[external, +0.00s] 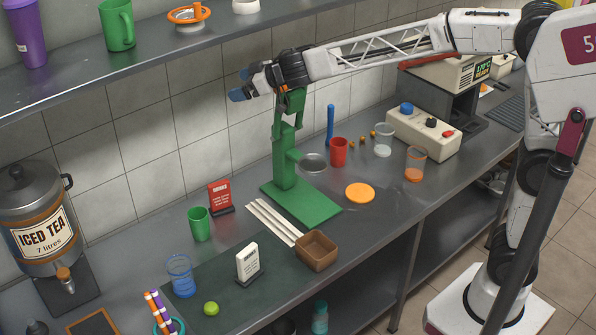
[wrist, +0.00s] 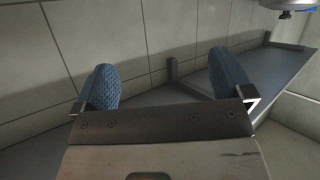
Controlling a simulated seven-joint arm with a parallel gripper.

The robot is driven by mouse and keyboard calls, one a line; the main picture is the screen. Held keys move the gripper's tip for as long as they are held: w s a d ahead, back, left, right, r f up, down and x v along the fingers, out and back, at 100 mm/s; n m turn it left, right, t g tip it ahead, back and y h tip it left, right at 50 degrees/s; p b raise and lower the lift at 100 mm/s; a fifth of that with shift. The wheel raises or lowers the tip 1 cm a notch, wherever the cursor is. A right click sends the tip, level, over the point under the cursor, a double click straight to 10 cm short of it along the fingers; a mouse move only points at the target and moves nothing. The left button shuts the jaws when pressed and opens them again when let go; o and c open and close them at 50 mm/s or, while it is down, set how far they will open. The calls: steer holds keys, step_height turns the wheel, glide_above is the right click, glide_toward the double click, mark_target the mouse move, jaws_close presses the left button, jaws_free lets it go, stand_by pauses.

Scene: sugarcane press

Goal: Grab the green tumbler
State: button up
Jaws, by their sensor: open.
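The green tumbler (external: 199,224) stands upright on the counter in the external view, left of a red sign card and behind the dark mat. My gripper (external: 243,84) is high above the counter, near the top of the green press (external: 288,165), well above and to the right of the tumbler. In the wrist view my gripper (wrist: 163,80) has its two blue fingers spread wide with nothing between them. The tumbler does not show in the wrist view.
A wall shelf (external: 150,55) with a green mug (external: 118,25) lies left of my gripper. Near the tumbler are a red card (external: 220,197), pale canes (external: 273,222), a clear blue glass (external: 180,275) and the tea urn (external: 38,220). A red tumbler (external: 338,151) stands beyond the press.

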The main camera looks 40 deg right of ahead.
steer(key=a+f+n+g+y, duration=0.2)
steer(key=a+f+g+y, duration=0.15)
steer(key=a, duration=0.75)
glide_toward(198, 216)
steer(key=s+a+r, duration=0.1)
steer(key=a+r, duration=0.1)
steer(key=a, duration=0.1)
steer(key=shift+s+a+r+n+h, duration=0.15)
steer(key=shift+s+r+n+h, duration=0.05)
steer(key=shift+n+h, duration=0.2)
steer(key=shift+x, duration=1.3)
steer(key=shift+x, duration=2.6)
steer(key=shift+s+f, duration=0.1)
steer(key=shift+f, duration=0.05)
steer(key=shift+c, duration=0.3)
